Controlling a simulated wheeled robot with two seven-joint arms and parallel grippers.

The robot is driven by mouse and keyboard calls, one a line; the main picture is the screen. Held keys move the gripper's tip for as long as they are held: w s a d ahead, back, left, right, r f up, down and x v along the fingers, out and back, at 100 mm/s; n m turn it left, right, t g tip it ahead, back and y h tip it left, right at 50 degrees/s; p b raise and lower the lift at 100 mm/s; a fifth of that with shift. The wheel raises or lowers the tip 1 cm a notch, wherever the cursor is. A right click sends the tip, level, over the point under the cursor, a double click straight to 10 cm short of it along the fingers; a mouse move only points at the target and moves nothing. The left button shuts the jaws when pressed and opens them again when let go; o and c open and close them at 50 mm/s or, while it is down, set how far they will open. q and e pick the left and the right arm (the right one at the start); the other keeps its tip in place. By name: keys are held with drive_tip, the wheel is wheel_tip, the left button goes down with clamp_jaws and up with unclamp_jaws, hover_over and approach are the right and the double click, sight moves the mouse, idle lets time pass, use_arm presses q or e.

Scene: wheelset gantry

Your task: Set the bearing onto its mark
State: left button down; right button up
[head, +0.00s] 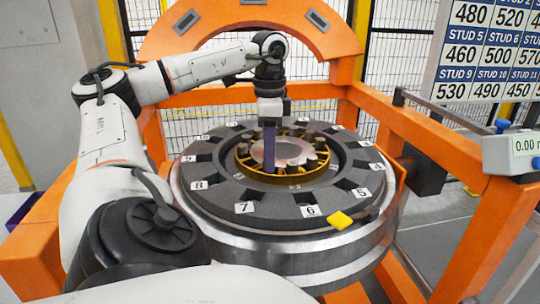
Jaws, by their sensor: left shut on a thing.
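The bearing (282,176), a gold ring with dark rollers around a grey centre, sits in the middle of a round dark plate (225,194) with numbered slots. My left gripper (270,160) points straight down over the bearing, its purple fingers shut on it at the left of its centre. The fingertips and the exact grip are partly hidden. I cannot tell whether the bearing rests on the plate or is slightly raised. A yellow tab (340,220) lies at the plate's front edge near number 6; I cannot tell if it is the mark. My right gripper is not in view.
The plate tops a wide steel drum (290,245) inside an orange gantry frame (420,130). An orange arch (240,25) stands behind. A stud number board (490,50) and a small display box (510,153) are at the right. Wire fencing closes the back.

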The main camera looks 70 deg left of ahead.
use_arm(q)
drive_tip(key=c, duration=1.5)
unclamp_jaws()
drive_tip(key=shift+d, duration=0.1)
drive_tip(key=shift+c, duration=0.2)
wheel_tip(320, 180, up, 10)
drive_tip(key=p, duration=0.3)
drive_tip(key=shift+r, duration=0.2)
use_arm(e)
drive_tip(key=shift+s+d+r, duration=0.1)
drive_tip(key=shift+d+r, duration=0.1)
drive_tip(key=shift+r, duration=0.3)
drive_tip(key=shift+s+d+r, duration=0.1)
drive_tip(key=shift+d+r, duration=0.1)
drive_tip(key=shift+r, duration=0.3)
use_arm(q)
drive_tip(key=shift+w, duration=0.1)
